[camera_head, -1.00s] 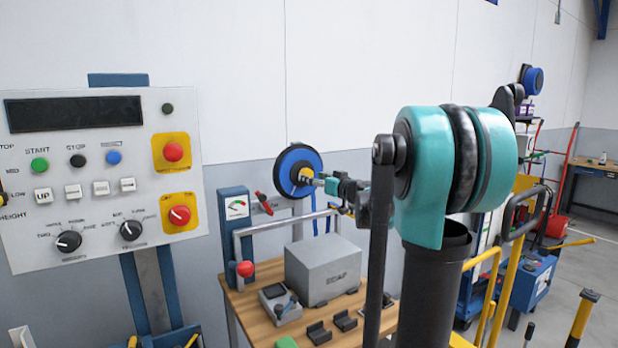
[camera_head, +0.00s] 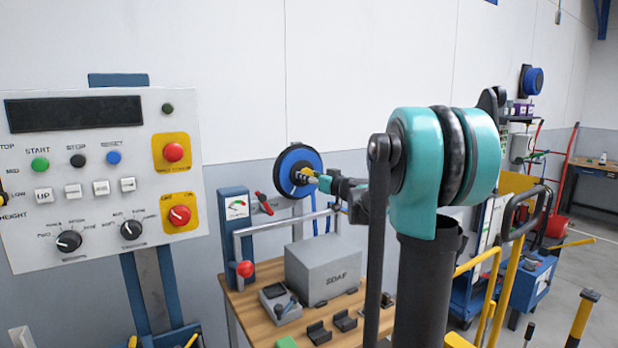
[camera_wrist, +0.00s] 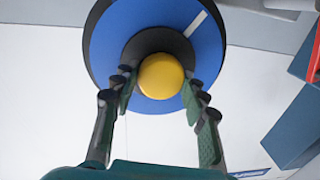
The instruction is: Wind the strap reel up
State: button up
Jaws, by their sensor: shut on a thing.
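The strap reel (camera_head: 288,162) is a blue disc with a black rim, mounted upright by the wall behind the bench. In the wrist view the reel (camera_wrist: 115,45) fills the upper middle, with a white mark at its upper right. Its round yellow knob (camera_wrist: 161,76) stands out at the centre, in front of a dark hub. My gripper (camera_wrist: 160,84) has its fingers on both sides of the knob and is shut on it. In the head view my gripper (camera_head: 316,181) reaches the reel from the right and partly hides its hub. A blue strap hangs below the reel.
A wooden bench (camera_head: 262,322) below the reel carries a grey box (camera_head: 322,270) and small fixtures. A metal rail and red-handled lever stand close under the reel. A control panel (camera_head: 100,180) is at left. A yellow-railed cart stands at right.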

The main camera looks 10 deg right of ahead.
grip_shut()
jog(key=shift+m, duration=0.3)
jog(key=shift+a+f+m+t+h, duration=0.1)
jog(key=shift+m+t+h, duration=0.3)
jog(key=shift+m, duration=4.75)
jog(key=shift+d+f+m+t+h, duration=0.15)
jog(key=shift+m+h, duration=0.3)
jog(key=shift+m, duration=4.75)
jog(key=shift+a+f+m+t+h, duration=0.15)
jog(key=shift+m+t+h, duration=0.25)
jog(key=shift+m, duration=4.75)
jog(key=shift+r, duration=0.1)
jog(key=o, duration=1.2)
grip_release()
jog(key=shift+c, duration=0.2)
